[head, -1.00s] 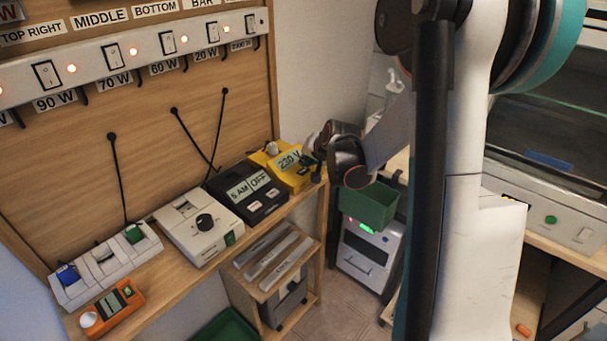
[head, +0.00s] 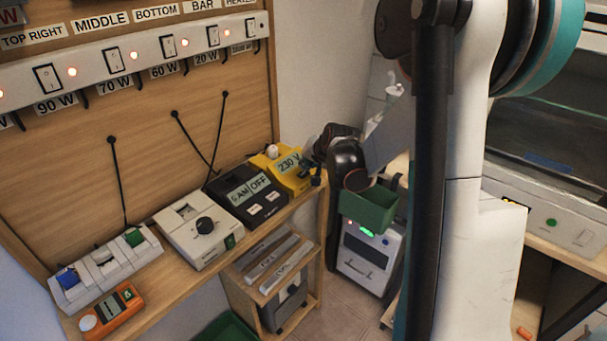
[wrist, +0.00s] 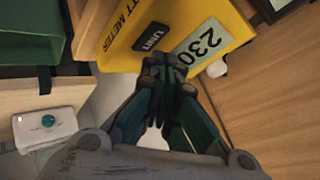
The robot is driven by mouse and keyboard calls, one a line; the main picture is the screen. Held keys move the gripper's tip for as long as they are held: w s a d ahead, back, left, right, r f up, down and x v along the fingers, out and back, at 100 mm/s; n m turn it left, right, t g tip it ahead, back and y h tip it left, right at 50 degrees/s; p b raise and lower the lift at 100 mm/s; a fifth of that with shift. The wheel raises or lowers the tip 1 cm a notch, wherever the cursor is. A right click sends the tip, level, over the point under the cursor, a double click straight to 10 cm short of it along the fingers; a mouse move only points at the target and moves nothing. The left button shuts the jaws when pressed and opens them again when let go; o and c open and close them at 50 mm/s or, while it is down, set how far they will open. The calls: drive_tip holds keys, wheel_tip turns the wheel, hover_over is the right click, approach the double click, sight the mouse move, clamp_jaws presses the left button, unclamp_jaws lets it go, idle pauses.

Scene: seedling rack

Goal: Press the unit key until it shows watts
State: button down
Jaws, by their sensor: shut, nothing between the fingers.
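The yellow watt meter (head: 272,163) stands at the far right end of the wooden shelf. Its pale display (head: 289,163) reads 230 V in the head view. In the wrist view the meter (wrist: 115,52) fills the upper middle, with its dark UNIT key (wrist: 150,37) and part of the display (wrist: 201,48) showing 230. My gripper (wrist: 168,62) is shut and empty. Its fingertips appear just below the UNIT key in the wrist picture; I cannot tell whether they touch the meter. In the head view my wrist hangs just right of the meter.
A black timer (head: 240,205) reading 6 AM and OFF sits left of the meter. Beyond it are a white dial box (head: 185,240) and an orange device (head: 110,312). A green bin (head: 372,210) is close to my wrist on the right.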

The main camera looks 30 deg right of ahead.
sight(306, 173)
drive_tip(key=shift+f, duration=0.2)
drive_tip(key=shift+f+b, duration=0.25)
drive_tip(key=shift+b, duration=0.2)
drive_tip(key=shift+f, duration=0.3)
idle(0.6)
drive_tip(key=shift+r, duration=0.75)
drive_tip(key=shift+r+p, duration=0.15)
drive_tip(key=shift+p, duration=0.2)
drive_tip(key=shift+r+p, duration=1.6)
drive_tip(key=shift+r, duration=0.75)
